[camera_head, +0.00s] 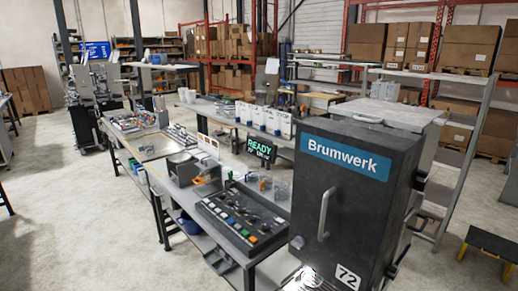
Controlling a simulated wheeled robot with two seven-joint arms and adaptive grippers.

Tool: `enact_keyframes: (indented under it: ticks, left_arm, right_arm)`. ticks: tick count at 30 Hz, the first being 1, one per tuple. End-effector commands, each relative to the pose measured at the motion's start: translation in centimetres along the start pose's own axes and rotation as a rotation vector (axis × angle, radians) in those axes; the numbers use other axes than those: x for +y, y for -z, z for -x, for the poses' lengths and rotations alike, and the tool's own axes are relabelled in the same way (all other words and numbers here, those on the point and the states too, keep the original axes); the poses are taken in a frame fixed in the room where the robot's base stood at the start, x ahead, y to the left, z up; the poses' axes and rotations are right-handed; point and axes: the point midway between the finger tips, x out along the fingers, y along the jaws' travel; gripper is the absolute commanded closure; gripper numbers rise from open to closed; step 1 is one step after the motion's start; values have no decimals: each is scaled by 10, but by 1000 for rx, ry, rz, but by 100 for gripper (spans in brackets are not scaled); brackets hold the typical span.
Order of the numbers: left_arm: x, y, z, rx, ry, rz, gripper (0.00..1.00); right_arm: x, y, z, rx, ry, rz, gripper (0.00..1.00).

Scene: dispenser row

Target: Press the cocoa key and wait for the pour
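A dark control panel (242,218) with several coloured keys lies on the workbench, left of a dark cabinet. Green, orange, blue and white keys show along its front edge. Their labels are too small to read, so I cannot tell which is the cocoa key. A row of white units (265,118) stands behind the display; I cannot tell whether these are the dispensers. No cup or pour can be made out. Neither of my grippers is in view.
The tall dark cabinet (357,195) marked "Brumwerk" and "72" stands close at right, its handle facing me. A grey box-like device (182,169) sits left of the panel. The bench (160,181) runs away to the left. Open concrete floor (75,215) lies left of it.

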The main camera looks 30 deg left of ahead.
Motion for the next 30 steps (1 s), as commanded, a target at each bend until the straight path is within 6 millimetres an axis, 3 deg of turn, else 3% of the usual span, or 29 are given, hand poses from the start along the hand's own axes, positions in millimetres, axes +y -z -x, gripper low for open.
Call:
enact_keyframes:
  ticks: [7, 30]
  left_arm:
    - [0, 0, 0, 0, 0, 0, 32]
    - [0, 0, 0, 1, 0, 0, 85]
  right_arm:
    - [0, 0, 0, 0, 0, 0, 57]
    - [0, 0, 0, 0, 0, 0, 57]
